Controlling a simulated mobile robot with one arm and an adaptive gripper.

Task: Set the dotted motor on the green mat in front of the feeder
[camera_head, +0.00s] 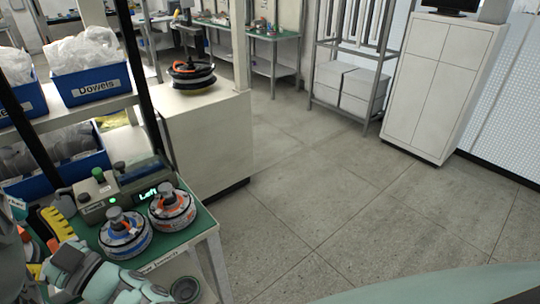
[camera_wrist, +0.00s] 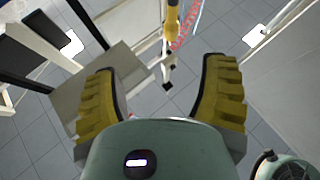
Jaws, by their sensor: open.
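Two round motors stand on the green mat (camera_head: 190,237) in the head view, in front of the feeder (camera_head: 103,196) with its lit "Left" display. One motor has blue parts (camera_head: 125,236); the other has orange parts (camera_head: 171,208) and stands to its right. A third motor, black with orange (camera_head: 191,73), sits on the white cabinet farther back. I cannot tell dots on any of them. My gripper (camera_wrist: 160,72) is open and empty in the wrist view, facing floor and furniture. In the head view its yellow fingers (camera_head: 52,225) show at the far left, partly hidden, left of the motors.
Blue bins, one labelled "Dowels" (camera_head: 91,88), fill the shelf rack at the left, and its black post (camera_head: 136,60) rises near the feeder. The white cabinet (camera_head: 205,135) stands behind the bench. A wide grey floor (camera_head: 340,215) lies clear to the right.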

